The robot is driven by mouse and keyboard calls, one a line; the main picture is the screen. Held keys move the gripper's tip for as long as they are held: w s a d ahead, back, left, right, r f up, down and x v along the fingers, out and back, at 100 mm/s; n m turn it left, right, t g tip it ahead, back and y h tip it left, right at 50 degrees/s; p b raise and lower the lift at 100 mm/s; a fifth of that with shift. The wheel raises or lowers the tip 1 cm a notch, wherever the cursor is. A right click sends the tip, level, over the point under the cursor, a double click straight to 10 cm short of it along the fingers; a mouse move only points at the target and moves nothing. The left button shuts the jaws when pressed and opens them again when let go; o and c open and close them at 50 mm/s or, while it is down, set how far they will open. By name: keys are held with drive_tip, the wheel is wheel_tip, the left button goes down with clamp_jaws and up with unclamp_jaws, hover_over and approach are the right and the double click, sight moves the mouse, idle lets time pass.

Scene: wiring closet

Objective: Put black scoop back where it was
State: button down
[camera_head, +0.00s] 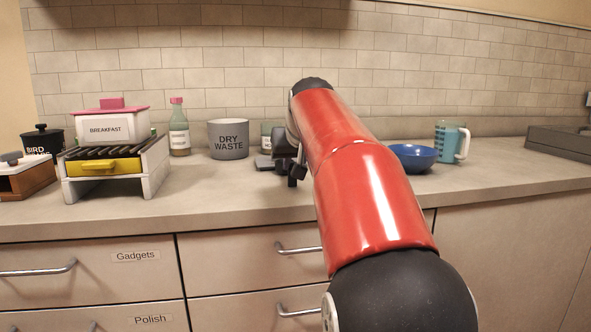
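My gripper (291,178) is a dark shape just left of my red arm, low over the counter near its middle. It is small and partly hidden by the arm, so I cannot tell whether it is open or shut. I cannot pick out a black scoop for certain. A dark grey flat shape (264,162) shows beside the gripper, and I cannot tell what it is. A grey pot marked "DRY WASTE" (228,141) stands left of the gripper, apart from it.
A yellow drawer (104,166) sits under a dark slatted rack, with a "BREAKFAST" box (108,127) behind. A bottle (179,131), black pot (43,141), blue bowl (413,157) and teal mug (450,143) stand around. The front counter (220,199) is clear.

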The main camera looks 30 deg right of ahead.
drive_tip(key=shift+f, duration=0.15)
drive_tip(key=shift+f, duration=0.15)
drive_tip(key=c, duration=1.3)
unclamp_jaws()
drive_tip(key=shift+s+r, duration=0.15)
drive_tip(key=shift+r, duration=0.25)
drive_tip(key=v, duration=1.1)
drive_tip(key=shift+s+p, duration=0.25)
drive_tip(key=shift+p, duration=0.2)
drive_tip(key=shift+a+r, duration=0.1)
